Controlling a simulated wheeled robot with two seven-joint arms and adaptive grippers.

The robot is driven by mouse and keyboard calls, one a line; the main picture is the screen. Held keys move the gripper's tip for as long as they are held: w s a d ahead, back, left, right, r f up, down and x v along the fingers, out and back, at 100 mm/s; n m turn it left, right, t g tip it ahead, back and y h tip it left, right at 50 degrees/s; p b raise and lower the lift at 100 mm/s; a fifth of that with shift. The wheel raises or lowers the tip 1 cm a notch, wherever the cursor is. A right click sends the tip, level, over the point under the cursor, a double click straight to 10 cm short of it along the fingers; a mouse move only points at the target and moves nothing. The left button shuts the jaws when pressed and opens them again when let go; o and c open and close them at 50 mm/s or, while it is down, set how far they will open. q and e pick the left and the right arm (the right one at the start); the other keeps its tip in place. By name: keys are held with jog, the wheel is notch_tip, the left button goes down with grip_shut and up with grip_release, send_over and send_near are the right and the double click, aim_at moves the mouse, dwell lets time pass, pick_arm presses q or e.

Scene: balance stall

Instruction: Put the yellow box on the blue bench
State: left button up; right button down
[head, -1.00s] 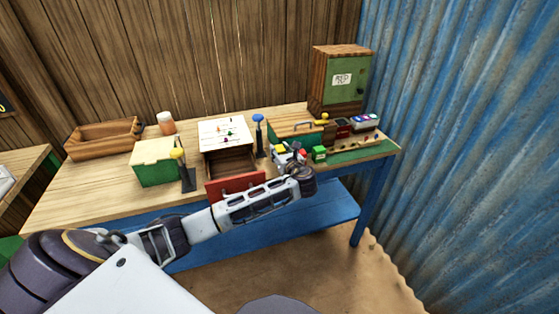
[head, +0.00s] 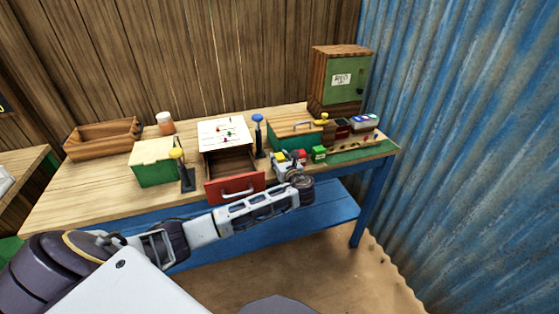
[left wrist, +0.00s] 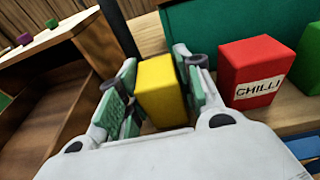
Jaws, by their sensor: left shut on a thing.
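The yellow box (head: 280,157) is between the fingers of my left gripper (head: 287,163), at the front edge of the blue-framed bench (head: 95,190) with a wooden top. In the left wrist view the yellow box (left wrist: 162,88) sits between both green finger pads, and my left gripper (left wrist: 160,100) is shut on it. A red box (left wrist: 250,72) marked CHILLI stands just right of it, apart from the fingers. The underside of the yellow box is hidden, so I cannot tell whether it touches the bench top. My right gripper is not in view.
A green box (head: 319,154) stands right of the red one. An open red-fronted drawer (head: 235,187) juts out left of my gripper. Behind is a green-fronted wooden case (head: 290,130). A blue-topped post (head: 258,130) stands close by. The bench's left front is clear.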

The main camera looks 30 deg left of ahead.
pick_arm(q)
jog(key=shift+f, duration=0.1)
jog(key=o, duration=1)
jog(key=shift+c, duration=0.2)
jog(key=shift+o, duration=0.5)
jog(key=shift+d, duration=0.1)
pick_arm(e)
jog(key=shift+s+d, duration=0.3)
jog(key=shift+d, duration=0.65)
pick_arm(q)
jog(key=shift+s+d+r, duration=0.2)
jog(key=shift+s+d, duration=0.15)
jog(key=shift+d, duration=0.1)
jog(key=v, duration=1)
jog(key=shift+s+d+p, duration=0.25)
jog(key=shift+p, duration=0.05)
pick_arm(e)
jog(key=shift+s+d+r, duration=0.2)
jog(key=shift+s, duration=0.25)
pick_arm(q)
jog(key=shift+r, duration=0.15)
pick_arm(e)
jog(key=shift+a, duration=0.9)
